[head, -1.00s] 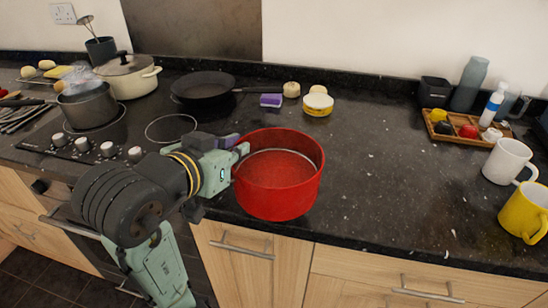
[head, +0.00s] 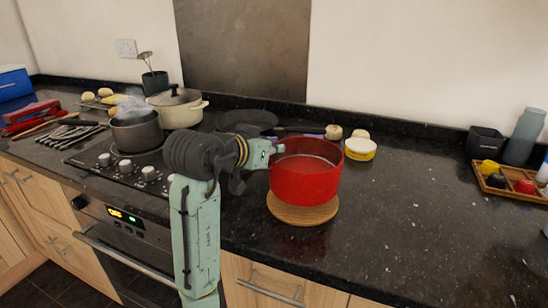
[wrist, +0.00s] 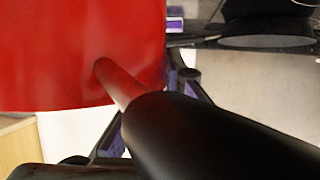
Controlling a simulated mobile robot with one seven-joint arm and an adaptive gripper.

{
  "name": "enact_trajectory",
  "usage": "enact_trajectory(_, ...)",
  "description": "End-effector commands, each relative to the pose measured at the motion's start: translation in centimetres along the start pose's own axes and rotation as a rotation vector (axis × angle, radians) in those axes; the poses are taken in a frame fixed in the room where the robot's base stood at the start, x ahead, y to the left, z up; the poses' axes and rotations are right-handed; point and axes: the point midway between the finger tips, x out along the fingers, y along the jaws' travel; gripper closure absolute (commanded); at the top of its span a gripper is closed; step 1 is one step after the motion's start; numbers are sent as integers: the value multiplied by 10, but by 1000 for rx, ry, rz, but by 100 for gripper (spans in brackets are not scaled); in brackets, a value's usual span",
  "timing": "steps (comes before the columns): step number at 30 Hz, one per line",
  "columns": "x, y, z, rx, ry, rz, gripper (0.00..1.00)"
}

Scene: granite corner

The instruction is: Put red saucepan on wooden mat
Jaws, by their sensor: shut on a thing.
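The red saucepan (head: 306,183) is upright over the round wooden mat (head: 304,217) near the counter's front edge. The mat's front and side rim show below the pan; the pan hides the rest. I cannot tell whether the pan's base touches the mat or hangs just above it. My gripper (head: 270,150) is at the pan's left side, shut on its handle. In the wrist view, the saucepan's red wall (wrist: 70,50) fills the upper left, and its black handle (wrist: 200,135) runs towards the camera, with parts of the fingers beside it.
A black frying pan (head: 247,121) lies behind my gripper. A grey pot (head: 137,132) and cream pot (head: 178,108) stand on the hob to the left. A yellow-and-white tub (head: 360,149) is behind the saucepan. A wooden tray (head: 497,182) is at right, with clear counter between.

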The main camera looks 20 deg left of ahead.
Motion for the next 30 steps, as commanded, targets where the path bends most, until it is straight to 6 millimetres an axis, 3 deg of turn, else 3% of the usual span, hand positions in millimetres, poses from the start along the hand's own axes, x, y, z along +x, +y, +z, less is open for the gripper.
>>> enact_trajectory(4, 2, -1, 3, 0, 7, -1, 100)
enact_trajectory(12, 13, -2, 31, 0, 7, -2, 100)
enact_trajectory(25, 14, -2, 33, -1, 7, 0, 100)
enact_trajectory(26, 15, -2, 35, 0, 1, 0, 91)
enact_trajectory(30, 15, -2, 35, 0, 1, 0, 81)
